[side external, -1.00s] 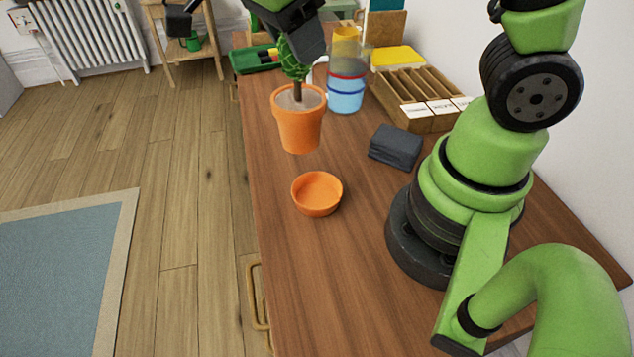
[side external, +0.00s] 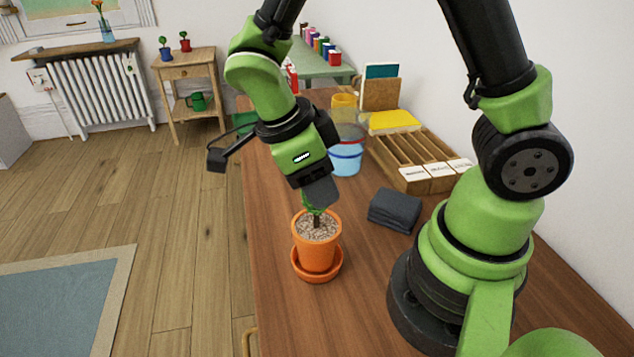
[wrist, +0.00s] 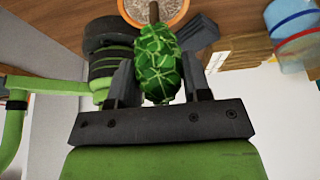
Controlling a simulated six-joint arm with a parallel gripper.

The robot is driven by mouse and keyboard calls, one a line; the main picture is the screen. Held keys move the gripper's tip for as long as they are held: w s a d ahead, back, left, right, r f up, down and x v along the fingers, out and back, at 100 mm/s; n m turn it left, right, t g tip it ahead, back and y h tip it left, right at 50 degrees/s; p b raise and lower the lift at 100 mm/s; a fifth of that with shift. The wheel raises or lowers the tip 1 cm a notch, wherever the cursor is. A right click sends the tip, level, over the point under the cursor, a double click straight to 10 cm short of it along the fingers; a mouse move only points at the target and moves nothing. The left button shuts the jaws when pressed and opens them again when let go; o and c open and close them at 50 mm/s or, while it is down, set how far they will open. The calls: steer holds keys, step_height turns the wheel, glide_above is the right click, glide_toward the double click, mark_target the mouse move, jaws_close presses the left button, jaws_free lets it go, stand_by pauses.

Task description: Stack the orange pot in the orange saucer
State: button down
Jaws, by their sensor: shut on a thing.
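The orange pot (side external: 316,254) holds a small green plant and pale gravel, and it looks upright. It stands in or just over the orange saucer (side external: 335,272), whose rim shows around the pot's base. I cannot tell whether the pot touches the saucer's floor. My gripper (side external: 316,206) is above the pot, shut on the plant's green top. In the wrist view the green plant (wrist: 160,62) is between my two fingers (wrist: 160,85), with the pot's rim (wrist: 125,12) at the top edge. The saucer is not visible in the wrist view.
A dark folded cloth (side external: 395,209) lies right of the pot. The tabletop's left edge is close to the saucer. The wood in front is clear.

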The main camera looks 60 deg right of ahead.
steer(key=shift+f, duration=0.5)
steer(key=shift+f, duration=0.25)
steer(key=c, duration=0.6)
jaws_free()
steer(key=shift+o, duration=0.2)
steer(key=shift+r, duration=0.1)
